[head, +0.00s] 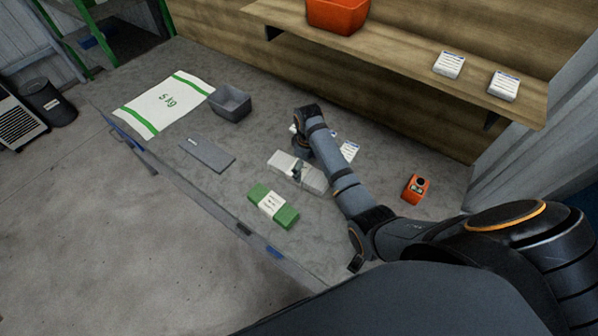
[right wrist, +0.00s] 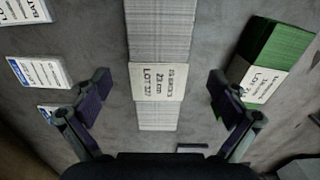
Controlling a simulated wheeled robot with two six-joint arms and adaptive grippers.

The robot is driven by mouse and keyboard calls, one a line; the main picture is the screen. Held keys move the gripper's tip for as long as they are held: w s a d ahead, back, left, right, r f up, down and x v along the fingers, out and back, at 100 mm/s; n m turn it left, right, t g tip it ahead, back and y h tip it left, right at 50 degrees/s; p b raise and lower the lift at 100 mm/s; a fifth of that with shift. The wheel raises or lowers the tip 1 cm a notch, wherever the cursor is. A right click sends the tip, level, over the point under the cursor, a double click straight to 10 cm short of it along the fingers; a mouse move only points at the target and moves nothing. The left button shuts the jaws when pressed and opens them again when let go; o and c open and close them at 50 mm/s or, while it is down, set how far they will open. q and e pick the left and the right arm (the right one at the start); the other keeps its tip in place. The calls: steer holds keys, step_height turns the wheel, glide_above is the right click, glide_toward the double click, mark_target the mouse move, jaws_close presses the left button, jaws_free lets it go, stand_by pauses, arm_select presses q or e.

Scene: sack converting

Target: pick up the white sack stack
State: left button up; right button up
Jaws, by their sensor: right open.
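The white sack stack (head: 312,181) lies on the grey bench, partly hidden by my right arm in the head view. In the right wrist view the white sack stack (right wrist: 158,38) runs down the middle, with a paper band marked "LOT" around it. My right gripper (head: 298,172) is over the stack. In the right wrist view its two fingers (right wrist: 158,92) are wide open, one on each side of the stack, with nothing between them held. I cannot tell how high the fingertips are above the bench. My left gripper is not in view.
A green banded stack (head: 273,206) lies close beside the white one. Label cards (head: 349,151) lie on the other side. A grey flat block (head: 207,154), grey bin (head: 230,103), printed sack (head: 165,103) and orange device (head: 415,189) are also on the bench. A shelf (head: 400,62) runs behind.

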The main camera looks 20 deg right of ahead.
mark_target(308, 174)
steer(key=shift+s+d+f+p, duration=0.1)
steer(key=shift+s+f+p, duration=0.2)
steer(key=shift+f, duration=0.2)
step_height(308, 174, down, 3)
steer(key=shift+s+d+r, duration=0.1)
steer(key=shift+d, duration=0.05)
steer(key=shift+f, duration=0.55)
steer(key=shift+r, duration=0.1)
steer(key=c, duration=0.6)
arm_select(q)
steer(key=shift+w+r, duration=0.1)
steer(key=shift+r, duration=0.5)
arm_select(e)
steer(key=c, duration=1)
